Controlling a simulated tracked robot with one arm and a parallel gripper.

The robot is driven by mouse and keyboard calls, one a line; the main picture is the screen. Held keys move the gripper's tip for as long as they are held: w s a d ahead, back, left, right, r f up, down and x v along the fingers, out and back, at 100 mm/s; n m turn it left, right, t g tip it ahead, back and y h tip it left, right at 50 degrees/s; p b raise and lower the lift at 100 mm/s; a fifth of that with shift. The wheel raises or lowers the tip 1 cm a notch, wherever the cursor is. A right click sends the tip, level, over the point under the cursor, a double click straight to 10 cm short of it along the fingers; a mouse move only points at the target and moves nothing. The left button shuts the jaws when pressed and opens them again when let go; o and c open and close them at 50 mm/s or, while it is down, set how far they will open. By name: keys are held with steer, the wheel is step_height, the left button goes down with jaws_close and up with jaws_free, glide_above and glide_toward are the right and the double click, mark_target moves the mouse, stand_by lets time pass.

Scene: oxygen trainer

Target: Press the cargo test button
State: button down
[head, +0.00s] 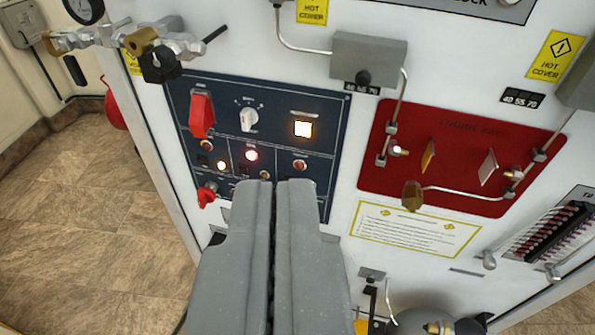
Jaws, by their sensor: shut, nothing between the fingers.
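A dark blue control panel (325,105) is on the white trainer wall. It carries a red switch cover (202,115), a white rotary knob (249,117), a lit square light or button (303,129), a glowing red light (252,155) and a small lit white one (221,165). Small round buttons or lamps sit at its right (300,165) and left (207,145). The labels are too small to read, so I cannot tell which is the cargo test button. My gripper (279,184) is shut and empty, in front of the panel's lower part, hiding some of it.
A red panel (460,125) with pipes and flaps is on the right. Above it is a grey box (368,60). Valve fittings (160,48) stick out at upper left. A yellow-bordered placard (415,232) is below the red panel. Tiled floor (90,220) is open at left.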

steer(key=w+d+f+n+t+p, duration=0.1)
steer(key=w+d+f+n, duration=0.1)
steer(key=w+f, duration=0.55)
steer(key=w+d+f+n+t+p, duration=0.1)
steer(key=w+d+f+n, duration=0.3)
steer(key=w, duration=0.6)
steer(key=a+f+n+t+y+p, duration=0.1)
steer(key=a+f+y, duration=0.3)
steer(key=f, duration=0.6)
steer(key=a+f+n+y, duration=0.3)
steer(key=f+y, duration=0.2)
steer(key=f, duration=0.4)
steer(key=shift+a+f+n+t+p, duration=0.3)
steer(key=shift+a+f+t+p, duration=0.05)
steer(key=shift+a+t+p, duration=0.05)
steer(key=shift+w, duration=0.1)
steer(key=w+d+p, duration=0.2)
steer(key=w+p, duration=0.1)
steer(key=w, duration=0.5)
steer(key=shift+d, duration=0.4)
steer(key=shift+w, duration=0.3)
